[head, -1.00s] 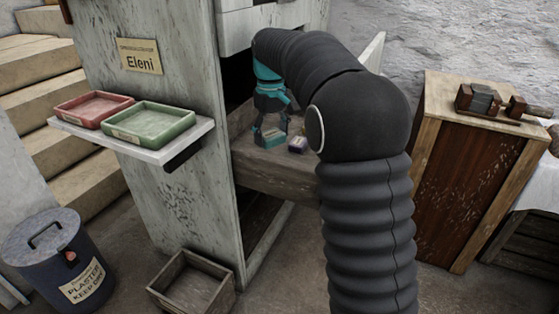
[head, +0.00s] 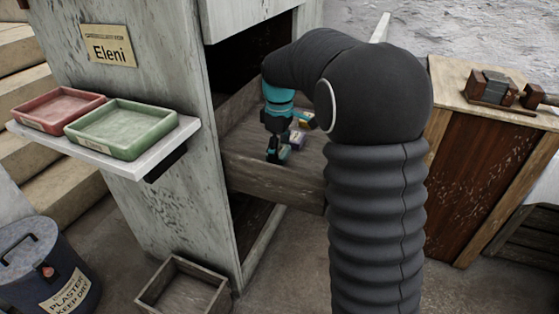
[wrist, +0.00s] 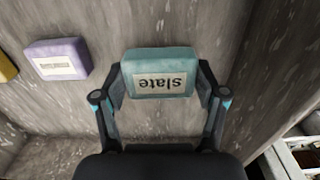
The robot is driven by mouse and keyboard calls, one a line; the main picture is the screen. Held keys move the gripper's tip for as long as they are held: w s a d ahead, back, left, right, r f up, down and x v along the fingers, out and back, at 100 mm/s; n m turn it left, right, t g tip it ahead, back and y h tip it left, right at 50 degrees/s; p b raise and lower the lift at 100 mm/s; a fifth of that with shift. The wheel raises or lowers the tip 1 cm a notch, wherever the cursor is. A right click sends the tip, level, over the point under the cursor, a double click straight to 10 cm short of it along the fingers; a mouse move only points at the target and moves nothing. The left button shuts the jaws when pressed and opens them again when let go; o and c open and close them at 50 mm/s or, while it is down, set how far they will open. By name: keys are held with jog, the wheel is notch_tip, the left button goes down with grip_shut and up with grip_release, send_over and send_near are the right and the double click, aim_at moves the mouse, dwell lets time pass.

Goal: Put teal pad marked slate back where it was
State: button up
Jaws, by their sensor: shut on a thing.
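The teal pad (wrist: 160,72) has a pale label reading "slate", which appears upside down in the wrist view. My gripper (wrist: 161,88) is shut on it, with one finger on each side. In the head view my gripper (head: 278,152) is inside the open wooden drawer (head: 268,180), near its front board, and mostly hides the pad. The pad is over the drawer floor; I cannot tell whether it touches it. A purple pad (wrist: 58,60) with a label lies to its left in the wrist view, apart from it.
A yellow pad (wrist: 5,65) lies beyond the purple one, cut off by the frame. The drawer walls stand close around my gripper. A red tray (head: 58,108) and a green tray (head: 132,128) sit on a side shelf. A wooden crate (head: 150,290) is on the floor below.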

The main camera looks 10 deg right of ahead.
aim_at(280, 150)
jog(key=shift+f, duration=1.75)
jog(key=shift+f, duration=0.2)
jog(key=o, duration=1.2)
jog(key=shift+r, duration=0.1)
notch_tip(280, 150, up, 12)
jog(key=shift+r+p, duration=0.15)
jog(key=shift+p, duration=0.35)
